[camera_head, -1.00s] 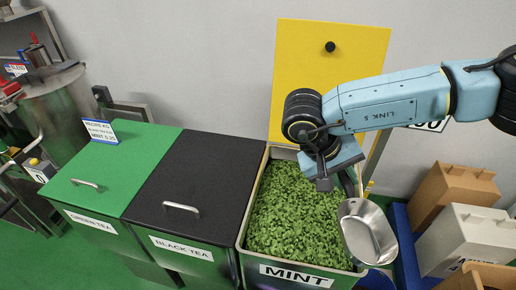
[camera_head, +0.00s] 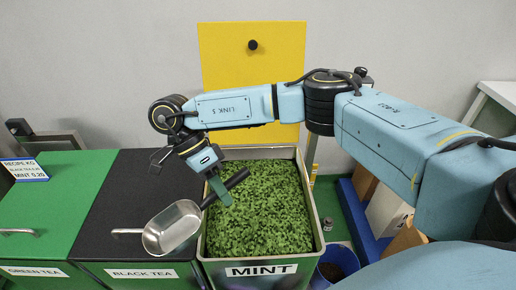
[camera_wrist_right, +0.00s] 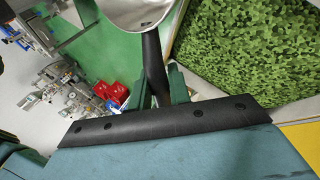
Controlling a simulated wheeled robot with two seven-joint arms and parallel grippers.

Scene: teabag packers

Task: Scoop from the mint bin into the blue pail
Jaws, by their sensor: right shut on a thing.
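The mint bin (camera_head: 261,271) stands open in the head view, full of chopped green leaves, its yellow lid (camera_head: 251,55) raised behind it. Its leaves (camera_wrist_right: 245,45) also fill the upper right of the right wrist view. My right gripper (camera_head: 219,190) is shut on the black handle of a metal scoop (camera_head: 172,228), above the bin's left edge. The scoop's bowl hangs over the black tea lid and looks empty; it also shows in the right wrist view (camera_wrist_right: 140,12). The blue pail (camera_head: 341,262) stands right of the bin, partly hidden. My left gripper is out of view.
The black tea bin (camera_head: 125,190) and green tea bin (camera_head: 60,195) are shut, left of the mint. A recipe card (camera_head: 24,170) stands at the far left. Boxes (camera_head: 388,212) stand in a blue tray (camera_head: 358,215) at the right, partly behind my arm.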

